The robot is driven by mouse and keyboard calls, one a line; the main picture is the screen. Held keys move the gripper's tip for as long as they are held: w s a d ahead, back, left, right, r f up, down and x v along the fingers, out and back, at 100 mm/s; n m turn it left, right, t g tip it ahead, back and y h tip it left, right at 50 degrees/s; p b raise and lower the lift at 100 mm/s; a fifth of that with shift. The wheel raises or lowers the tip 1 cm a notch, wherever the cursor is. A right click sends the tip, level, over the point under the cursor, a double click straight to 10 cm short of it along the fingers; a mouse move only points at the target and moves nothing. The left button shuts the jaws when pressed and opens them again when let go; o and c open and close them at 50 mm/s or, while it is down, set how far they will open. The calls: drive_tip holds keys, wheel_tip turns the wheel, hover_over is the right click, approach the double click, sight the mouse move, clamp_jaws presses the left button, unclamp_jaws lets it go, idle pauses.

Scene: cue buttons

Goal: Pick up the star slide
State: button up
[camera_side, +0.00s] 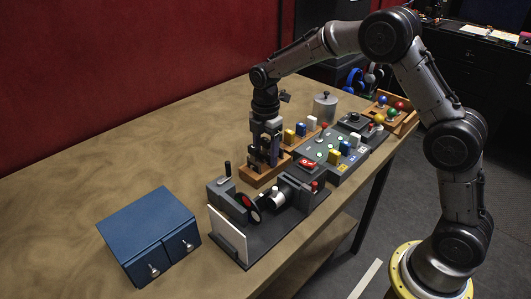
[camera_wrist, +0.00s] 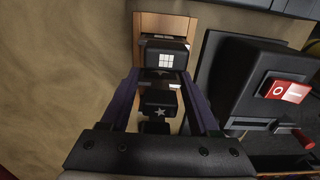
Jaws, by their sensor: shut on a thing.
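The star slide (camera_wrist: 160,104) is a dark block with a pale star on its face, seen in the wrist view between my fingers. My gripper (camera_side: 263,162) points down over a wooden rack (camera_side: 250,178); the rack also shows in the wrist view (camera_wrist: 148,22). The fingers (camera_wrist: 161,88) are closed on the slide from both sides. Beyond it in the rack stands another dark slide with a white window-like grid (camera_wrist: 166,60). Whether the star slide is clear of the rack is hard to tell. In the side view the slide is hidden by my fingers.
A dark projector-like device (camera_side: 280,200) with a white screen (camera_side: 227,236) stands close in front of the rack. A blue two-drawer box (camera_side: 148,235) is at left. A grey button panel (camera_side: 330,150) and a tray of coloured balls (camera_side: 390,112) are at right.

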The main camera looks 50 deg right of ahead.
drive_tip(key=c, duration=0.4)
wheel_tip(320, 180, up, 28)
idle(0.5)
drive_tip(key=shift+w, duration=0.1)
